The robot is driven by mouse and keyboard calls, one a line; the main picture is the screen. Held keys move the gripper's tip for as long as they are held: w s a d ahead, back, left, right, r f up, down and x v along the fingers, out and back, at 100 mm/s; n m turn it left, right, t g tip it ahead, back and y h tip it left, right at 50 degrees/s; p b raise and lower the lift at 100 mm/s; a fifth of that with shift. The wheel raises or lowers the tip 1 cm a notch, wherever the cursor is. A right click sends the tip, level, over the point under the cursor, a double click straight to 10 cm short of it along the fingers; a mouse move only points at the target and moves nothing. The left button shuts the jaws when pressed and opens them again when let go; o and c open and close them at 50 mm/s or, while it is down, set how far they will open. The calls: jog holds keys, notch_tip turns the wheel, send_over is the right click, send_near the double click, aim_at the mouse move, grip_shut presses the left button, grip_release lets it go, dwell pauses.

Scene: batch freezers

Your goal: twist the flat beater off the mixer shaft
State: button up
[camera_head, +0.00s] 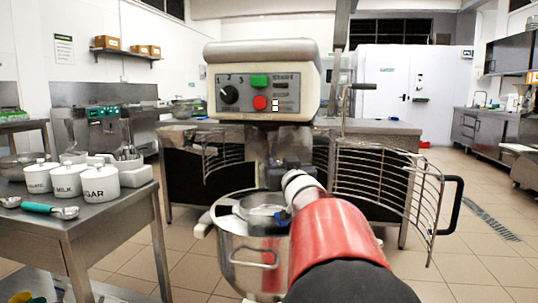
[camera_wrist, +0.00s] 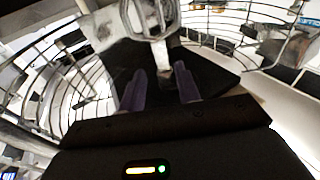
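The mixer (camera_head: 265,75) stands ahead in the head view, with its wire guard (camera_head: 385,185) swung open and the steel bowl (camera_head: 240,265) below its head. My gripper (camera_head: 280,172) is at the mixer shaft area, above the bowl, and hides much of the shaft and beater in that view. In the wrist view a grey metal loop with a bar, apparently the flat beater (camera_wrist: 147,18), is at the top, beyond my fingertips. My gripper (camera_wrist: 160,80) has its two purple fingers apart. A pale stem-like piece shows between and beyond them; I cannot tell whether they touch it.
The wire guard's curved bars flank my gripper on both sides in the wrist view. A steel table (camera_head: 100,215) with white canisters (camera_head: 68,180) stands at the left. The tiled floor (camera_head: 480,250) at the right is clear.

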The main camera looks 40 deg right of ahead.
aim_at(273, 153)
jog(key=shift+p+x, duration=1.15)
jog(key=shift+x, duration=3.3)
jog(key=c, duration=0.7)
